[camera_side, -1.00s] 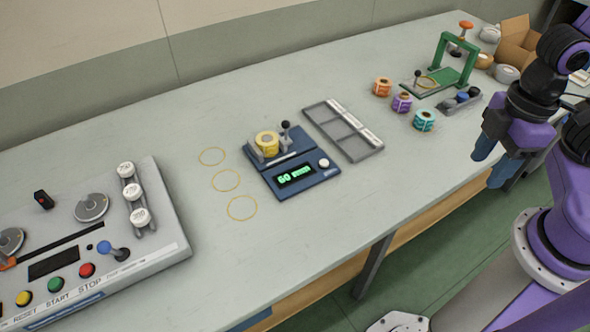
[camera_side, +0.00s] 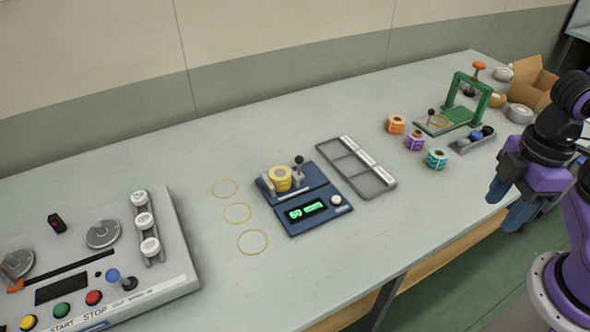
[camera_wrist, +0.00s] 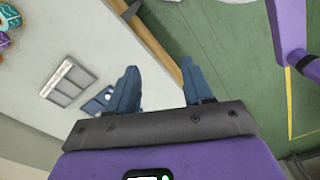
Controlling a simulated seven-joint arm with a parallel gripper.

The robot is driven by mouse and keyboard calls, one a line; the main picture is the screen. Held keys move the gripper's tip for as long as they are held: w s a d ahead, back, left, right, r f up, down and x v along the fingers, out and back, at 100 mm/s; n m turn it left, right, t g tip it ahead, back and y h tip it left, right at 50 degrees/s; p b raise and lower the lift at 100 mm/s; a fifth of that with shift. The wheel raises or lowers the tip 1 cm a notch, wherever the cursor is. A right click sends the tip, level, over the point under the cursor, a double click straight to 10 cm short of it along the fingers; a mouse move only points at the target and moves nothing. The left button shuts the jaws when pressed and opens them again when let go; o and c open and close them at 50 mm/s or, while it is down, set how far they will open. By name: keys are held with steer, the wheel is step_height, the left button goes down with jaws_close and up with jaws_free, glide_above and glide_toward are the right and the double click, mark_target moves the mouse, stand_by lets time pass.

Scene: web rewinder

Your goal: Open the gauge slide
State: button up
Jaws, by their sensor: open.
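The blue gauge (camera_side: 306,205) stands on the middle of the table, with a lit green display (camera_side: 307,211). A yellow roll (camera_side: 280,178) sits on it between a grey block on the left and the gauge slide (camera_side: 299,172) with its black knob on the right. The slide looks close against the roll; I cannot tell if they touch. My gripper (camera_side: 511,203) is off the table's front edge at the right, far from the gauge. In the wrist view my gripper (camera_wrist: 159,88) has its two blue fingers apart and nothing between them. A corner of the gauge (camera_wrist: 97,103) shows there, partly hidden by a finger.
A grey divided tray (camera_side: 356,167) lies right of the gauge. Orange, purple and teal rolls (camera_side: 437,159) and a green press frame (camera_side: 470,98) stand farther right. A control panel (camera_side: 90,262) fills the left. Three yellow rings (camera_side: 238,213) are marked on the table left of the gauge.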

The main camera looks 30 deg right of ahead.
stand_by(0.4)
steer(key=w+a+r, duration=0.3)
steer(key=w+a, duration=0.6)
steer(key=w, duration=0.3)
steer(key=n, duration=0.2)
glide_above(299, 157)
step_height(299, 157, down, 3)
step_height(299, 157, down, 17)
steer(key=shift+d+r, duration=0.1)
